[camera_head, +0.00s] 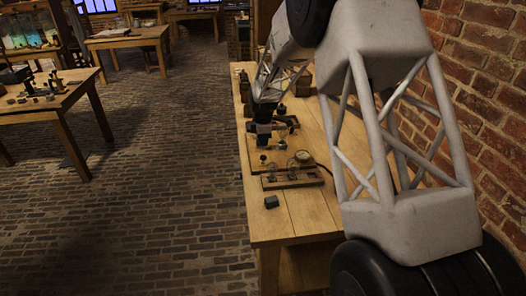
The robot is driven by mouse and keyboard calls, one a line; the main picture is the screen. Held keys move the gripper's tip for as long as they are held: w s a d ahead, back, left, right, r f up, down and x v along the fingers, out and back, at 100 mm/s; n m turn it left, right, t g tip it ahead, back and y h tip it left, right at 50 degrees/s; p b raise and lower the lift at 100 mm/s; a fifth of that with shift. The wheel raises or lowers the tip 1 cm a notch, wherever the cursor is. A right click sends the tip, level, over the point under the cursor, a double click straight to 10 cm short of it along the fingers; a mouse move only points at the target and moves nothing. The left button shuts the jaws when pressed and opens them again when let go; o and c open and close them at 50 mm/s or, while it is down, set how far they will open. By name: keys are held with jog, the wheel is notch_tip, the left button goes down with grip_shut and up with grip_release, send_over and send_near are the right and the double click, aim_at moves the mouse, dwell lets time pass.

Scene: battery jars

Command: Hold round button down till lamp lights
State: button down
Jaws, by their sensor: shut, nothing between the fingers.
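My gripper (263,141) points down over the wooden bench (285,225), with its fingers shut and nothing between them. Just below and in front of the fingertips is a small knob-like part (263,158), too small to identify surely as the round button. Whether the fingertips touch anything is hard to tell. A round pale-faced dial (302,157) stands to its right. I cannot pick out the lamp or tell whether it is lit. My arm hides part of the bench behind and to the right.
A low board with small fittings (292,180) lies nearer on the bench, with a small dark block (271,202) in front of it. A dark tray-like frame (287,124) is beside my gripper. The bench's front is clear. A brick wall (480,75) stands at the right.

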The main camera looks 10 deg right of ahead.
aim_at(263, 156)
notch_tip(263, 156, up, 7)
dwell(0.3)
dwell(0.4)
jog(key=s+d+r+m, duration=0.1)
jog(key=s+r+m, duration=0.3)
jog(key=s, duration=0.5)
jog(key=s+d+r+m+t, duration=0.1)
jog(key=s+d+r+m, duration=0.1)
jog(key=s+r, duration=0.55)
jog(key=s+d+r+m, duration=0.1)
jog(key=s+r+m, duration=0.25)
jog(key=s, duration=0.75)
jog(key=s+d+f+m+t, duration=0.1)
jog(key=s+m, duration=0.7)
jog(key=s, duration=1.8)
jog(key=shift+s+d+f+m+t, duration=0.25)
jog(key=shift+s+f+m+t, duration=0.05)
jog(key=shift+s+f+m, duration=0.1)
